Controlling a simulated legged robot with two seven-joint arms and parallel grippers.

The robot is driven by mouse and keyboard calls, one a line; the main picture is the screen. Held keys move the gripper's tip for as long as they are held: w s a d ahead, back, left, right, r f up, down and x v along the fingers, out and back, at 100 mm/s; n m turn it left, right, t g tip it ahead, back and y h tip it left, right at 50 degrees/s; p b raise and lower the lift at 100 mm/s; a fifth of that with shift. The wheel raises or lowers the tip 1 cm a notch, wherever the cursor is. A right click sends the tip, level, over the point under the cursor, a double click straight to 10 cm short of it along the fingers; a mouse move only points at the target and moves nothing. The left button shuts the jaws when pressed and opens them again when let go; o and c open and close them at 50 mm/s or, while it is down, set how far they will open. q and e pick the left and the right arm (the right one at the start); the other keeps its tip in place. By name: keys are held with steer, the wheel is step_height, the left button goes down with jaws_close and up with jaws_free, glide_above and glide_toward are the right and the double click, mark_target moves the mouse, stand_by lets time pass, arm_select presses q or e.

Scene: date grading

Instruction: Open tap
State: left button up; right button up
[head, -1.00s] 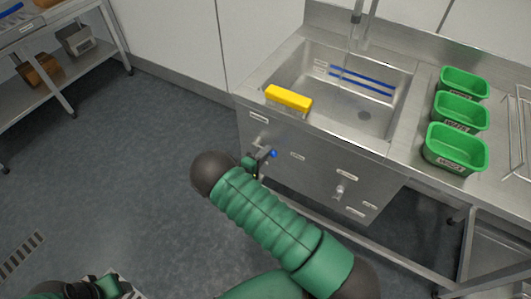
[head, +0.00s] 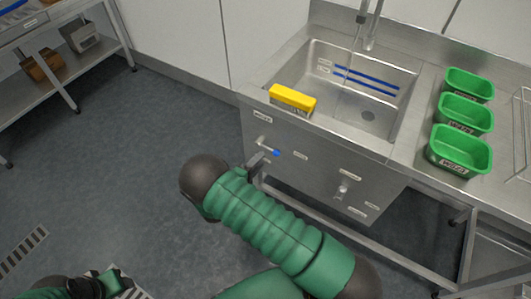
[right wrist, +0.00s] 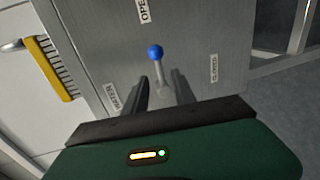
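The tap is a small metal lever with a blue knob (head: 276,153) on the sink's steel front panel, below the WATER label. In the right wrist view the knob (right wrist: 155,52) points toward the side of the OPEN label (right wrist: 143,10); another label, apparently CLOSED (right wrist: 214,68), is at the right. My right gripper (head: 257,163) is just below and left of the knob in the head view. In the right wrist view its fingers (right wrist: 163,93) are apart, with the lever's stem seen between and beyond them; contact is not clear. My left gripper (head: 115,283) is at the bottom left, its fingers unclear.
A yellow brush (head: 292,99) lies on the front rim of the sink (head: 340,85). Several green tubs (head: 458,150) stand on the counter to the right. A second valve (head: 343,188) is lower right on the panel.

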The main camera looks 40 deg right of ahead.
steer(key=v, duration=1)
steer(key=shift+a, duration=0.35)
stand_by(0.6)
